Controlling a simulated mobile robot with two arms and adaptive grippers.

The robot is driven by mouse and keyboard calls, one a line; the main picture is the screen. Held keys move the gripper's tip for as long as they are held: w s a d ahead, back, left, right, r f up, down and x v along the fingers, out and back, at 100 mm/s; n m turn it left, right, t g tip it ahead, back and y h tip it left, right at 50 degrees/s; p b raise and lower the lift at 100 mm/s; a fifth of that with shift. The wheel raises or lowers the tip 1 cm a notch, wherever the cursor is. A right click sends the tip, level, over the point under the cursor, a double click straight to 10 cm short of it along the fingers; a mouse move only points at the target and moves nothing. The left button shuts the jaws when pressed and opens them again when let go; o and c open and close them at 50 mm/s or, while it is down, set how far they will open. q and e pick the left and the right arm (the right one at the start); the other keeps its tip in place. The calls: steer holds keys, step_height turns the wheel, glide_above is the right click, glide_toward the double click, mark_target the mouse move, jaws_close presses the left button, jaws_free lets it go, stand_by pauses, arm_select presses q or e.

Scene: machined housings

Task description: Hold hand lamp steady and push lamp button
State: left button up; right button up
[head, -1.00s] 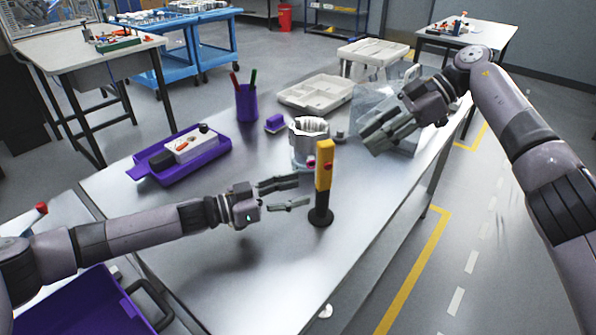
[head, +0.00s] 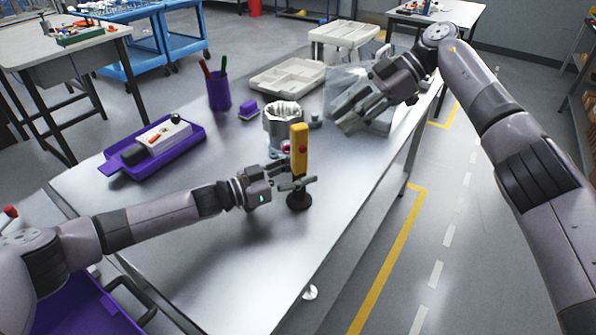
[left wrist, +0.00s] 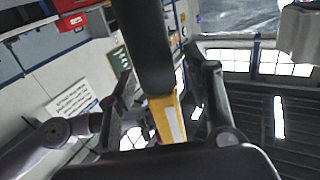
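The hand lamp (head: 300,148) is yellow with a black round foot (head: 299,200) and stands upright near the table's right edge. A small red button shows on its side. My left gripper (head: 292,178) is at the lamp's lower part, with one finger across its near side. In the left wrist view the lamp (left wrist: 168,118) lies between the two fingers, with gaps on both sides, so the gripper is open around it. My right gripper (head: 350,108) hangs above the table's right side, apart from the lamp; its fingers overlap in view.
A silver machined housing (head: 283,125) stands just behind the lamp. A purple tray (head: 195,140) is at the left, with a purple pen cup (head: 219,94) and a beige divided tray (head: 286,77) farther back. A clear bin (head: 380,122) is below my right gripper. The table's front is clear.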

arm_select(q)
jaws_close()
stand_by(0.3)
arm_select(e)
steer(key=shift+c, duration=0.3)
jaws_close()
stand_by(1.2)
